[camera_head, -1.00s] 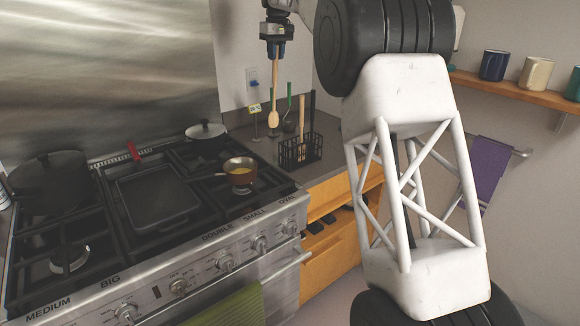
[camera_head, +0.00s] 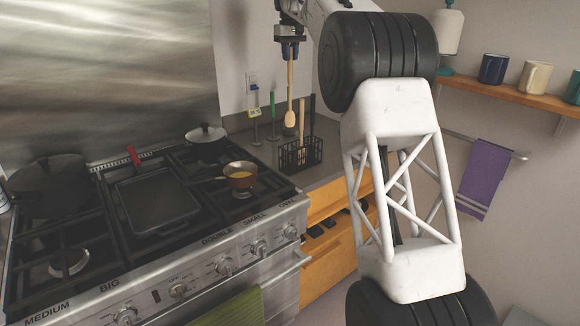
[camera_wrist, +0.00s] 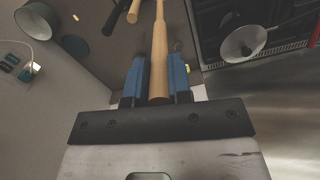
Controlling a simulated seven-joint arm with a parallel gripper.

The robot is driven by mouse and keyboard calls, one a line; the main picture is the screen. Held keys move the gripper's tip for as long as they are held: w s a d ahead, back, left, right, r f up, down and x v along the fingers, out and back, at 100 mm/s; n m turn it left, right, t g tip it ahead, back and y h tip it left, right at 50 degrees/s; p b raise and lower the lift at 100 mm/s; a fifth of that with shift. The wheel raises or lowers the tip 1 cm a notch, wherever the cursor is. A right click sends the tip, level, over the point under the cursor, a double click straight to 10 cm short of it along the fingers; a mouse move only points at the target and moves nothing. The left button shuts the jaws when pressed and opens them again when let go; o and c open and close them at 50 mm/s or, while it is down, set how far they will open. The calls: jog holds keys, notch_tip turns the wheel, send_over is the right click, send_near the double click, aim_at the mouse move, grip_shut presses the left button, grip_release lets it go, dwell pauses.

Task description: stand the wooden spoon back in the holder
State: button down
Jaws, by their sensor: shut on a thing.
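My gripper (camera_head: 290,48) is shut on the wooden spoon (camera_head: 290,100) near the top of its handle. The spoon hangs upright with its bowl end down, above the counter and close to the holder. In the wrist view the blue fingers (camera_wrist: 157,82) clasp the pale wooden handle (camera_wrist: 159,45). The holder (camera_head: 311,153) is a black wire basket on the counter right of the stove, with a wooden handle and a dark handle standing in it. The spoon's bowl appears just above and behind the basket's left part; I cannot tell the exact gap in depth.
Upright utensils, one with a green handle (camera_head: 273,112), stand on the counter behind and left of the holder. A small copper pan (camera_head: 241,176) sits on the stove (camera_head: 165,240), with a lidded pot (camera_head: 206,140) behind it. A mug shelf (camera_head: 510,92) is at right.

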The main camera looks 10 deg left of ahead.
aim_at(290, 80)
jog(key=shift+f, duration=0.1)
notch_tip(290, 80, down, 14)
jog(key=shift+r, duration=0.25)
dwell(0.5)
jog(key=shift+f, duration=2.25)
jog(key=c, duration=1)
grip_release()
jog(key=shift+c, duration=0.2)
notch_tip(290, 80, up, 12)
jog(key=shift+r, duration=0.1)
